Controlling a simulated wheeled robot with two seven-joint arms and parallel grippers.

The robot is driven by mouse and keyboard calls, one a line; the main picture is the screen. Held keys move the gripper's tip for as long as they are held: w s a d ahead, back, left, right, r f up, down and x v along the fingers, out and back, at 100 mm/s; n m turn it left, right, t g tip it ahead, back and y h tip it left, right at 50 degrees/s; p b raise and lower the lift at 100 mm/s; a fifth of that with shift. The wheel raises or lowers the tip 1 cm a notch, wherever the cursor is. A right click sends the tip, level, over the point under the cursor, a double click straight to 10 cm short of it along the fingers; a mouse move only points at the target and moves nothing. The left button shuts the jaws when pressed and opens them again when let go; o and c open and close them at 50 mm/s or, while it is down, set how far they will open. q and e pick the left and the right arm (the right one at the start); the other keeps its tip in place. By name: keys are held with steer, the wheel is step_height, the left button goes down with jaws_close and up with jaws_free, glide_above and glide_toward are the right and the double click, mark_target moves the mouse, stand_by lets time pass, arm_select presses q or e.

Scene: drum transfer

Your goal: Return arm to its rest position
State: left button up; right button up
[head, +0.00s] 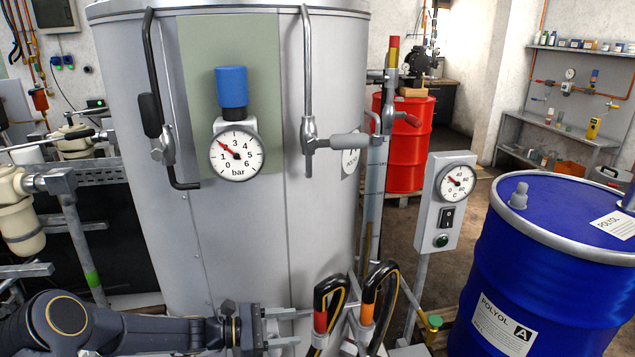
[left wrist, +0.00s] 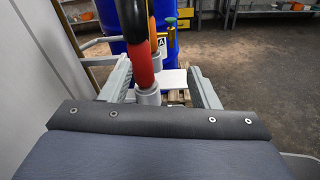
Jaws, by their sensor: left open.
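My left gripper (head: 292,328) is open at the bottom of the head view, its two grey fingers pointing right. Just past the fingertips stand two black hoses, one with a red band (head: 320,321) and one with an orange band (head: 367,314). In the left wrist view the open fingers (left wrist: 160,72) stand apart. The red-banded hose (left wrist: 141,68) shows between them, nearer the left finger; I cannot tell whether they touch. My right gripper is not in view.
A large silver tank (head: 245,230) with a pressure gauge (head: 237,153) and handles stands close behind my left arm. A blue drum (head: 545,270) stands at the right, a red drum (head: 408,150) farther back. A grey gauge post (head: 447,205) stands between. Floor behind the posts looks clear.

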arm_select(q)
steer(key=s+a+r+m+g+y, duration=0.2)
steer(key=s+r+m+y, duration=0.1)
steer(key=s+r+m, duration=0.35)
steer(key=s+a+r+m+t+y, duration=0.1)
steer(key=s+a+m+y, duration=0.2)
steer(key=s, duration=0.5)
steer(key=s+a+r+m+t+y, duration=0.1)
steer(key=s+a+r+m+y, duration=0.1)
steer(key=s, duration=0.6)
steer(key=s+a+r+m+t+y, duration=0.1)
steer(key=s+a+m+y, duration=0.3)
steer(key=s, duration=0.5)
steer(key=shift+a+r+m+t+y, duration=0.35)
steer(key=shift+a+r+m, duration=0.25)
steer(key=shift+a+m, duration=0.25)
